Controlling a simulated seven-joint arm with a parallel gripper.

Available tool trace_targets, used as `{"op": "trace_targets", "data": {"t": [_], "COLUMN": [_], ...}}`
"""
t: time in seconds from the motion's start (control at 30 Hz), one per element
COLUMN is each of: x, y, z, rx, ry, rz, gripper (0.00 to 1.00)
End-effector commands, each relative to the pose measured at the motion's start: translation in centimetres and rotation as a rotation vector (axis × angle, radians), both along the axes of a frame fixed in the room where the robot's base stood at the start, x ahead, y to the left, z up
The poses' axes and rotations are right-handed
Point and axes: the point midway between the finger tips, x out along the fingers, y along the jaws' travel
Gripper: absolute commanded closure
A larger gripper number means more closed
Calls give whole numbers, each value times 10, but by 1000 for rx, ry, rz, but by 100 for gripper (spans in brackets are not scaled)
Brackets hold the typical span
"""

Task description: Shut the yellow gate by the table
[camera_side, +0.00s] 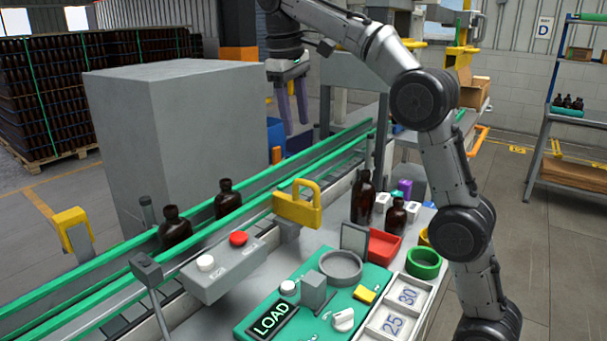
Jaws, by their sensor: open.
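A yellow gate (297,206) with a looped handle stands at the near rail of the conveyor, beside the table. It sits to the right of the two bottles on the belt. A second yellow piece (73,228) on a grey post stands across the conveyor at the far left; I cannot tell whether it is part of a gate. My gripper (295,127) points down with its two purple-grey fingers apart and empty. In the picture it is above the yellow gate, clear of it.
Two amber bottles (228,199) (174,229) stand on the green-railed conveyor (95,290). A button box (225,268) is mounted at its near side. The table holds a green LOAD panel (262,312), a red tray (384,245) and two amber bottles (363,200) (396,218). A large grey box (165,140) stands behind the conveyor.

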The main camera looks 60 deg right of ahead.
Motion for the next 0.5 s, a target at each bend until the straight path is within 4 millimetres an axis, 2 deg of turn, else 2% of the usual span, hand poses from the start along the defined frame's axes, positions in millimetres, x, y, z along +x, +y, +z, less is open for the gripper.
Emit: {"op": "trace_targets", "data": {"t": [0.27, 0.5], "x": [-1, -2], "y": [-5, -12], "z": [-22, -58], "rx": [1, 1], "ry": [4, 5], "rz": [-2, -1], "gripper": [50, 50]}}
